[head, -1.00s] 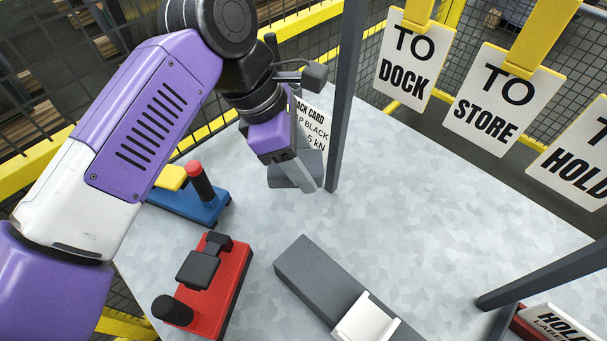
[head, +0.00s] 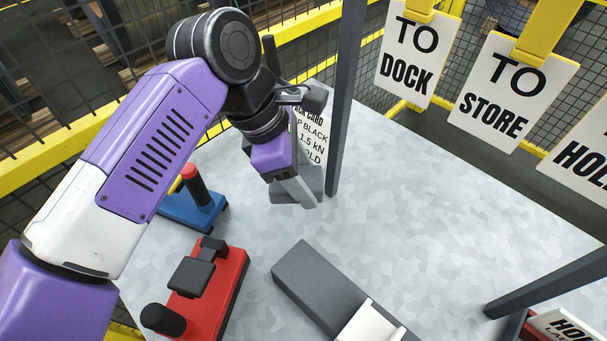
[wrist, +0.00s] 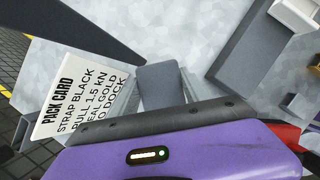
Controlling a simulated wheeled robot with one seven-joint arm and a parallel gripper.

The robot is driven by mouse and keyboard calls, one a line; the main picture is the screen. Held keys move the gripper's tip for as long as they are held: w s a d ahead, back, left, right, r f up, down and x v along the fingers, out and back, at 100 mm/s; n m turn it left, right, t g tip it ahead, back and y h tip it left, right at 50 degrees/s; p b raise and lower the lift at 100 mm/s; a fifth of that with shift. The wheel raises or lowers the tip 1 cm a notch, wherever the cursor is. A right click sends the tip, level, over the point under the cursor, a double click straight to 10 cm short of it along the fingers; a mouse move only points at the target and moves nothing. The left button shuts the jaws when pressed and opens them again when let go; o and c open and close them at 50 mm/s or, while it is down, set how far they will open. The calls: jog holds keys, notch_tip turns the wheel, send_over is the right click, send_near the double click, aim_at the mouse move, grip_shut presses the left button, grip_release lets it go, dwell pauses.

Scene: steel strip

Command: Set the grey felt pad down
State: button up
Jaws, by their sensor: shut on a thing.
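The grey felt pad (wrist: 160,84) is a flat dark-grey piece between the two light-grey fingers of my gripper (wrist: 162,95) in the wrist view. My gripper (head: 303,197) is shut on it. In the head view the pad (head: 276,192) is partly hidden behind a finger, over the far left part of the mottled grey table top (head: 420,220), close to a dark post. I cannot tell whether the pad touches the table.
A pack card (head: 313,140) stands behind my gripper, beside the dark post (head: 346,90). A long dark-grey block (head: 310,275) with a white piece lies in front. A red tool (head: 232,280) and a blue tool (head: 195,212) stand left. The table's middle right is clear.

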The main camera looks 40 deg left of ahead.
aim_at(311, 211)
jog(key=shift+f+b, duration=2.4)
jog(key=shift+f, duration=0.8)
jog(key=shift+f, duration=0.25)
jog(key=o, duration=1.4)
jog(key=shift+o, duration=0.2)
jog(key=shift+v, duration=3.9)
